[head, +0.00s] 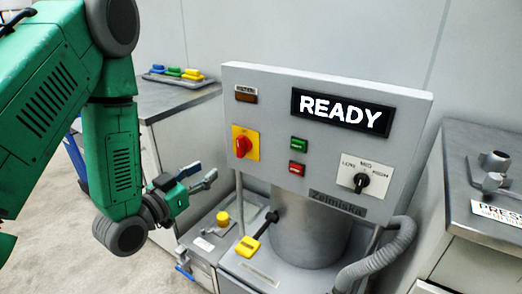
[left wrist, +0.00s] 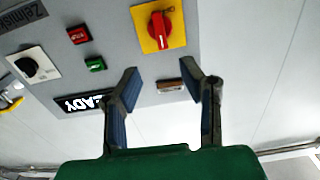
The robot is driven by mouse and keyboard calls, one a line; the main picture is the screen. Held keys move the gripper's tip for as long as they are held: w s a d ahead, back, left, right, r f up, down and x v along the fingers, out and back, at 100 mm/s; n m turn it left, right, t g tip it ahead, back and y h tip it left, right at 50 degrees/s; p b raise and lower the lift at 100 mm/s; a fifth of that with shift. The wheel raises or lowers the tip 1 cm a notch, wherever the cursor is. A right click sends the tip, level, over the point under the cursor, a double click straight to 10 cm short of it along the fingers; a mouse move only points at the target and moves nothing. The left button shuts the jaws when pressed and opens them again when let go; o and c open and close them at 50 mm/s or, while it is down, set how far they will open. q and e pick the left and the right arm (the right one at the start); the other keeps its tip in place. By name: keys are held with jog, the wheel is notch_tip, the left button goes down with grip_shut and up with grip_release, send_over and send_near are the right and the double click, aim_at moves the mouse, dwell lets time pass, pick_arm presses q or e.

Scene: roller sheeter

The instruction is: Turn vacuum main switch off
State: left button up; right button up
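The main switch (head: 243,145) is a red rotary knob on a yellow plate, at the left of the grey control panel (head: 270,90). The display (head: 342,112) reads READY. In the left wrist view the panel appears upside down and the switch (left wrist: 160,27) is at the top, its red handle roughly vertical in the picture. My left gripper (head: 203,176) is open and empty, below and left of the switch and apart from it. Its two spread fingers (left wrist: 160,75) show in the left wrist view, with nothing between them. My right gripper is in neither view.
The panel also carries green (head: 299,144) and red (head: 296,169) buttons, a LOW-MID-HIGH dial (head: 361,183) and a small amber lamp (head: 246,97). Below are a yellow-handled lever (head: 248,246) and a grey hose (head: 378,262). Side counters stand left and right.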

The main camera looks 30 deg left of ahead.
aim_at(238, 147)
pick_arm(q)
jog(key=w, duration=1.2)
jog(key=shift+w+d+b, duration=0.35)
jog(key=shift+w+d, duration=0.15)
jog(key=shift+w, duration=0.3)
grip_shut()
